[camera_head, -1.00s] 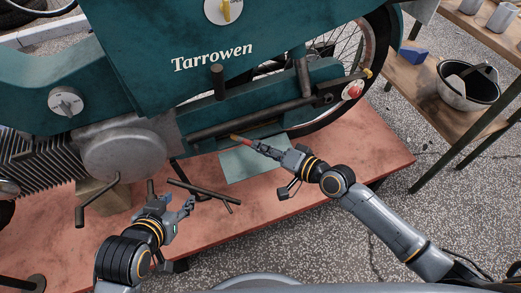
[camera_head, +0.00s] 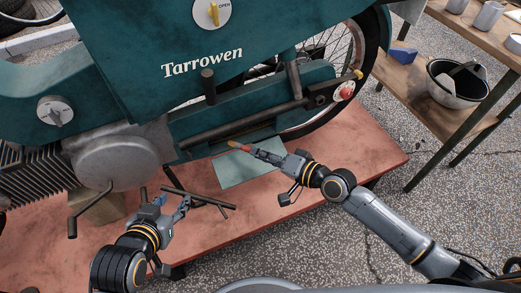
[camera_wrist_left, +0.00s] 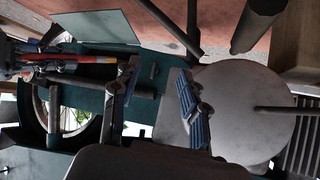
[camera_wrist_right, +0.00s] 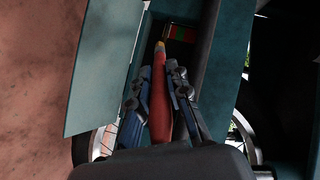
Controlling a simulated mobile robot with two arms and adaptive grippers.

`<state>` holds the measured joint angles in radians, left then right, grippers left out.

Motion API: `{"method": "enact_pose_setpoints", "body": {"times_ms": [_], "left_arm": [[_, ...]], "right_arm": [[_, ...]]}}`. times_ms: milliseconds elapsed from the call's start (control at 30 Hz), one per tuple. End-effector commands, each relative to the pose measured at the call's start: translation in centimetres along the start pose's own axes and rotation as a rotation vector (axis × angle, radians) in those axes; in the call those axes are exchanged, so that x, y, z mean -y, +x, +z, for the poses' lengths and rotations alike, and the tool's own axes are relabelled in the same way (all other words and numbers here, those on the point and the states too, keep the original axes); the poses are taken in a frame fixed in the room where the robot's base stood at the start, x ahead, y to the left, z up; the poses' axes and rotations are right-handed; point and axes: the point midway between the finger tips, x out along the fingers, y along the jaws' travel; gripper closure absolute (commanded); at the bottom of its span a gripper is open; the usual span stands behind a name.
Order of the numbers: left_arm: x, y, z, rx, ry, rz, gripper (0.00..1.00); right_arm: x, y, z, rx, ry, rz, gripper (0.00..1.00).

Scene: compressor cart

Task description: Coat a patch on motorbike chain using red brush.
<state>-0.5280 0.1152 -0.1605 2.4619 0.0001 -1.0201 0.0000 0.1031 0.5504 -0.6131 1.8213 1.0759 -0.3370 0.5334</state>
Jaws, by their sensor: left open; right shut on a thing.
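The red brush (camera_head: 243,147) has a tan tip and is gripped by my right gripper (camera_head: 262,154). Its tip points left, close to the lower edge of the teal motorbike (camera_head: 150,50). In the right wrist view the brush (camera_wrist_right: 160,100) lies between the closed fingers, its tip toward a slot between teal panels. A small green-and-red patch (camera_wrist_right: 181,34) shows in that slot, a little beyond the tip. I cannot make out chain links. My left gripper (camera_head: 178,202) is open and empty below the engine; its spread fingers show in the left wrist view (camera_wrist_left: 156,100).
A teal flat plate (camera_head: 245,171) is under the brush. A reddish platform (camera_head: 340,160) is below the bike. Dark bars (camera_head: 205,198) are beside my left gripper. A wooden shelf (camera_head: 420,110) with a black-rimmed bucket (camera_head: 445,92) stands at right.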

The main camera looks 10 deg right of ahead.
Motion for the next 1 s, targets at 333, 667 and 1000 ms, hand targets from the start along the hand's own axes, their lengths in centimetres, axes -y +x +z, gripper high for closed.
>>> {"method": "enact_pose_setpoints", "body": {"times_ms": [333,667,1000], "left_arm": [[0.4,-1.1,3.3,0.169,-0.003,-0.009,0.56],[0.7,-2.0,5.5,0.281,-0.005,-0.016,0.56],[0.7,-2.0,5.6,0.286,-0.005,-0.016,0.56]], "right_arm": [[0.0,-2.2,1.4,0.002,0.0,0.002,1.0],[0.0,-4.0,2.6,0.001,0.0,0.0,1.0],[0.0,-4.1,2.7,0.001,0.0,0.0,1.0]]}}
